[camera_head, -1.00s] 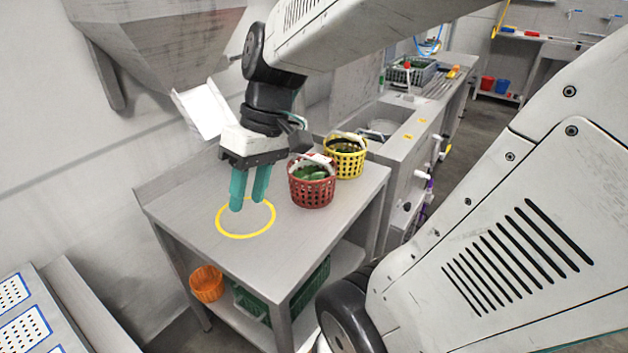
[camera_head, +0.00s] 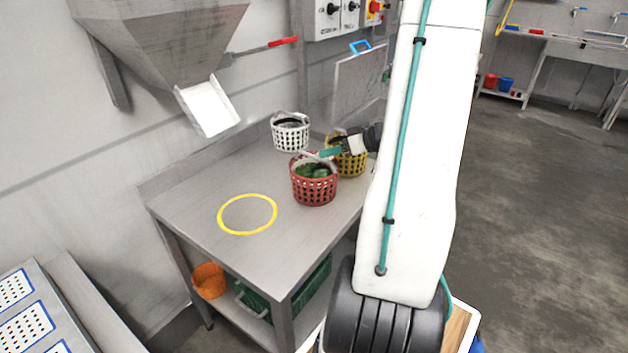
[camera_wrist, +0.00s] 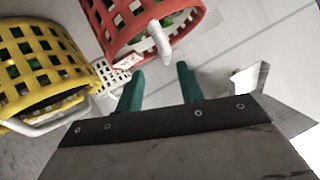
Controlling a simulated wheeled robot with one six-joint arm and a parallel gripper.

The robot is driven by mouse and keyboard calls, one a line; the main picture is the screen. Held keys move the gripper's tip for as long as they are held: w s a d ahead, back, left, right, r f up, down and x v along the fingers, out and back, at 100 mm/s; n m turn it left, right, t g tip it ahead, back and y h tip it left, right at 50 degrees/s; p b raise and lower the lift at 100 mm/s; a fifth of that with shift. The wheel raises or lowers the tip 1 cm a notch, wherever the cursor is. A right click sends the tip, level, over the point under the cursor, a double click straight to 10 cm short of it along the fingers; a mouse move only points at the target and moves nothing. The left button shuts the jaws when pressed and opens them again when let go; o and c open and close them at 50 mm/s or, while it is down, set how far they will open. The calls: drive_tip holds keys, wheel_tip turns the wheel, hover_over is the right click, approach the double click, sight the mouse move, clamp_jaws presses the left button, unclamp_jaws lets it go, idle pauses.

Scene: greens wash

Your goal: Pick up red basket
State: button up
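The red basket (camera_head: 314,187) stands upright on the steel table with green produce inside and a pale handle across its top. In the wrist view the red basket (camera_wrist: 128,25) is at the top, its pale handle (camera_wrist: 160,40) pointing towards the gap between my fingers. My gripper (camera_wrist: 160,75) is open, its two teal fingers apart with nothing between them. In the head view my gripper (camera_head: 330,153) is by the basket's upper right side, close to the handle. Whether a finger touches the handle I cannot tell; my wrist partly hides the area.
A yellow basket (camera_head: 352,165) stands close behind right of the red one, and a white basket (camera_head: 290,136) behind it. A yellow ring (camera_head: 222,222) marks the clear left part of the table (camera_head: 270,255). A white chute (camera_head: 208,105) hangs above the back.

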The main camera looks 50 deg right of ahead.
sight(315, 157)
drive_tip(key=x, duration=0.2)
drive_tip(key=a+x, duration=0.1)
drive_tip(key=x, duration=0.1)
drive_tip(key=shift+w+a+f, duration=0.1)
drive_tip(key=shift+w+a, duration=0.05)
drive_tip(key=shift+w, duration=0.05)
drive_tip(key=shift+w+a+f, duration=0.1)
drive_tip(key=shift+w+f, duration=0.15)
drive_tip(key=shift+w, duration=0.2)
clamp_jaws()
idle(0.9)
